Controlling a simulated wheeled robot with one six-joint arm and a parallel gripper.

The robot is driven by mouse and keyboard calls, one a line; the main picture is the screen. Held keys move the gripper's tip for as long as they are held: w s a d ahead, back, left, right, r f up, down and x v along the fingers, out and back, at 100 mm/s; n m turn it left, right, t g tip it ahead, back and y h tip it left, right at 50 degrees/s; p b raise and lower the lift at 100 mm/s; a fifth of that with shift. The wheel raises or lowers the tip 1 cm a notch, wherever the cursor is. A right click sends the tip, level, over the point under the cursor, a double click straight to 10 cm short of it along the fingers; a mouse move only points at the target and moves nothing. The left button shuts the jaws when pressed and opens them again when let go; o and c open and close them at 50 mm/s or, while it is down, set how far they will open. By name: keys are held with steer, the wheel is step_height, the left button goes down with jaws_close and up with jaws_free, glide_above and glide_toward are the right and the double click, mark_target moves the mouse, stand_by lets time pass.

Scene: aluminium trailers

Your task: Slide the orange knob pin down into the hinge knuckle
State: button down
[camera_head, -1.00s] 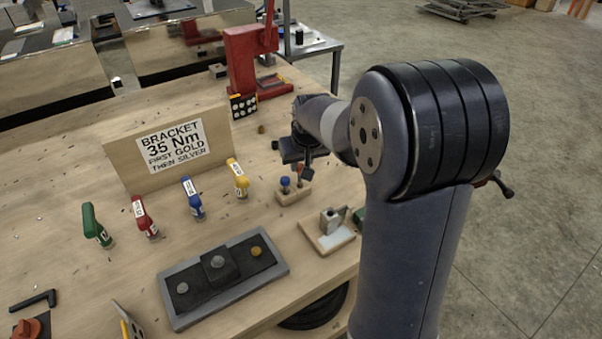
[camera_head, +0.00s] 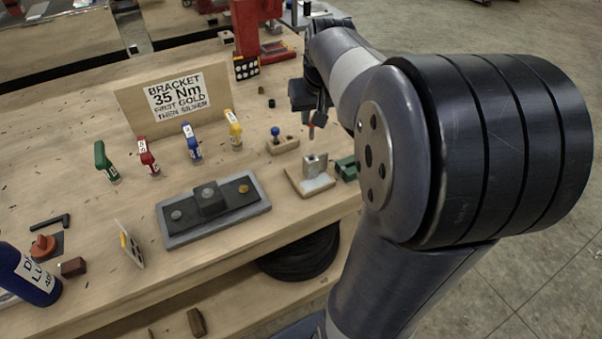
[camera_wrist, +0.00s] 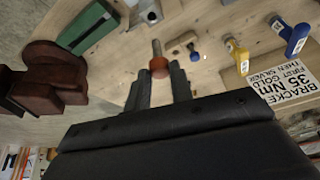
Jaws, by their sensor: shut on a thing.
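My gripper (camera_head: 312,116) is shut on the orange knob pin (camera_head: 311,131), which hangs below the fingers in the head view. In the wrist view the orange knob (camera_wrist: 159,68) sits between the fingertips, and its metal shaft (camera_wrist: 156,48) points away from the gripper. The hinge knuckle (camera_head: 314,165) is a grey metal block on a small board with a pale plate. It also shows near the top edge of the wrist view (camera_wrist: 148,10). The pin is above the knuckle in the picture and apart from it. The knuckle's bore cannot be made out.
A wooden holder (camera_head: 285,146) with a blue knob pin (camera_head: 275,132) stands left of the hinge board. A green block (camera_head: 346,168) stands close on its right. Colored labelled tools, a bracket tray (camera_head: 168,239) and a sign board (camera_head: 128,103) are further left.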

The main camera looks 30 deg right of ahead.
step_height(320, 180, down, 10)
steer(key=shift+r, duration=0.15)
stand_by(0.4)
steer(key=shift+f, duration=0.25)
steer(key=c, duration=1.2)
jaws_free()
steer(key=shift+r, duration=0.1)
steer(key=shift+c, duration=0.2)
steer(key=shift+s+r, duration=0.1)
steer(key=shift+r, duration=0.45)
steer(key=v, duration=1.1)
steer(key=shift+s, duration=0.1)
